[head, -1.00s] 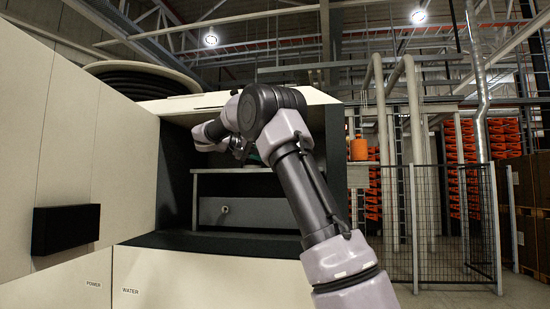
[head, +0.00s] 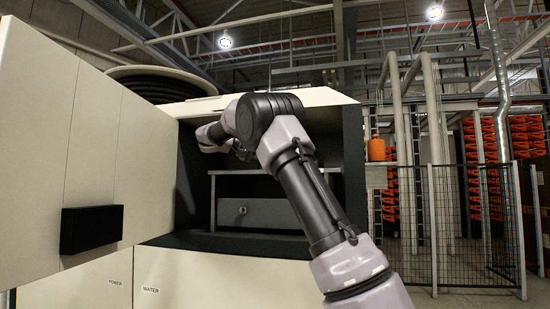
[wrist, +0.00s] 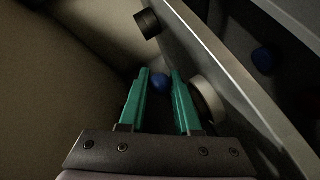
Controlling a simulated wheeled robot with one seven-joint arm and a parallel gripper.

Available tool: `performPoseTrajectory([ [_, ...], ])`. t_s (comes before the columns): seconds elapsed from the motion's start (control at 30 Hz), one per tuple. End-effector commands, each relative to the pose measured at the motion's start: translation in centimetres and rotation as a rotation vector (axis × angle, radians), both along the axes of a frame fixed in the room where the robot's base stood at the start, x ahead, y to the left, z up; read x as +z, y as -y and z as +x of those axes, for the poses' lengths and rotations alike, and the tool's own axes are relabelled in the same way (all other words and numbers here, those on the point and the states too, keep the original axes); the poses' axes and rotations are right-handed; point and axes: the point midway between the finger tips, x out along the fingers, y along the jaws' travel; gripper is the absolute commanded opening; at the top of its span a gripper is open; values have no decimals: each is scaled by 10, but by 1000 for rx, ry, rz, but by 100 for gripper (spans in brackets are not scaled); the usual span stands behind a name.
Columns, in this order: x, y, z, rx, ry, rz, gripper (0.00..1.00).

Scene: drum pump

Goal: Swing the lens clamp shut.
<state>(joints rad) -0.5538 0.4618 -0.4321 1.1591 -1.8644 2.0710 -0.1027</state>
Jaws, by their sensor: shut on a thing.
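A long pale grey bar (wrist: 189,57) runs diagonally just right of the fingers. A white round part (wrist: 208,99) sits by the bar, close beside the right finger. I cannot tell which of these parts make up the lens clamp. In the head view my arm reaches into the open cabinet (head: 290,98), and my own arm hides the fingertips and the knob.
In the head view the open cabinet door (head: 85,150) with a black box handle (head: 92,229) stands on the left. A grey box (head: 265,213) sits inside the cabinet.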

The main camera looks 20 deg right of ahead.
Motion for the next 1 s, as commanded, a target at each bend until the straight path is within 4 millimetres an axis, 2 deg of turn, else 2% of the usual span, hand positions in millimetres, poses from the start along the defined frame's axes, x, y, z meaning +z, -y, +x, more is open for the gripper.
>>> performPoseTrajectory([
  [0.17, -1, -2, 1, 4, -3, 0, 0],
  [0.2, -1, -2, 1, 4, -3, 0, 43],
  [0.23, -1, -2, 1, 4, -3, 0, 54],
  [0.27, -1, -2, 1, 4, -2, 0, 61],
  [0.57, -1, -1, 0, 2, -1, 0, 61],
  [0.67, 0, -6, 1, 2, 0, 0, 61],
  [0.77, 3, -20, 0, 5, 0, -1, 61],
  [1.0, 13, -68, -1, 5, 1, -2, 61],
])
